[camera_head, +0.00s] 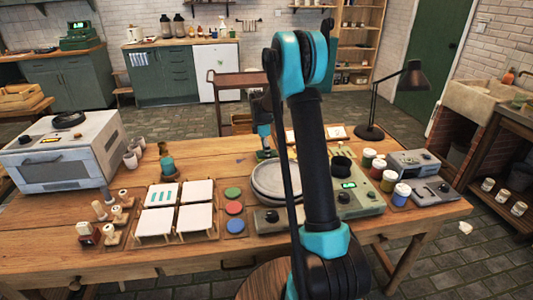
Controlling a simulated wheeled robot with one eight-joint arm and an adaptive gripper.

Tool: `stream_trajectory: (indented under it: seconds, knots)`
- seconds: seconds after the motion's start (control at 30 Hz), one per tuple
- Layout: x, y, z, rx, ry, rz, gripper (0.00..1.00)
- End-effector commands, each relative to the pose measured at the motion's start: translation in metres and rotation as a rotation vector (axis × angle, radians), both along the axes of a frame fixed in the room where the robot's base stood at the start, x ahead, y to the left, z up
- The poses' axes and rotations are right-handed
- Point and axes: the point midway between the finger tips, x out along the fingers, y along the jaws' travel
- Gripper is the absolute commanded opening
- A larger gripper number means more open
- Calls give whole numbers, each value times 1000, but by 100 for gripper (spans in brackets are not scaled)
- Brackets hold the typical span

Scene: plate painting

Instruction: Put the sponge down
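My arm reaches up through the middle of the head view and bends back down behind its own upper link. I cannot make out a sponge for certain; any sponge in or under the gripper is hidden or too small to tell.
Left of the plates are round green, red and blue pads (235,208) and white tiles (155,222). A teal-topped object (167,161) stands behind the tiles. A kiln-like oven (65,150) is far left. Paint jars (388,181) and a black lamp (412,78) are right.

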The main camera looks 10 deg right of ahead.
Motion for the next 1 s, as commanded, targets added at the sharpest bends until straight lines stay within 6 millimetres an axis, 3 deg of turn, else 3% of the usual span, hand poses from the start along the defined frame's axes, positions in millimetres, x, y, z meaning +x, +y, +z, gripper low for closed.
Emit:
stream_trajectory:
  seconds: [0.6, 1.0]
  knots:
    - [0, 13, 105, 0, 0, 1, 75]
    - [0, 15, 119, 0, 0, 0, 75]
